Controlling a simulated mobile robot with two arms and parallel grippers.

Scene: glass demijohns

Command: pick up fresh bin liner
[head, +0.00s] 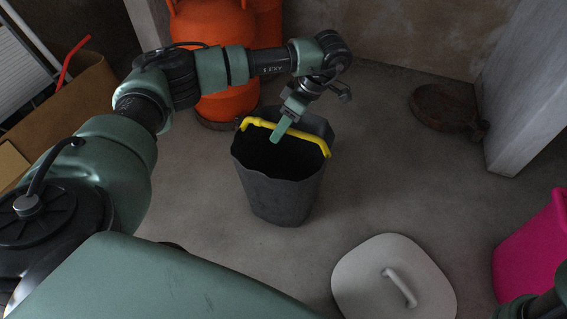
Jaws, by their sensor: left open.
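My left gripper (281,128) is open and empty at the bin's mouth. One pale green finger points down over the opening, in front of the yellow handle; the other finger is not clear. The dark grey bin (283,200) stands upright on the floor, with a yellow handle (313,137) lying across its top. Its inside is dark, so I cannot tell what is in it. I cannot make out a bin liner anywhere in view. Part of my right arm shows at the bottom right corner, but its gripper is not in view.
A pale square lid (365,283) with a handle lies on the floor in front. An orange gas cylinder (230,101) stands behind the bin. A pink container (535,250) is at the right edge, a cardboard box (75,100) at the left. Floor right of the bin is clear.

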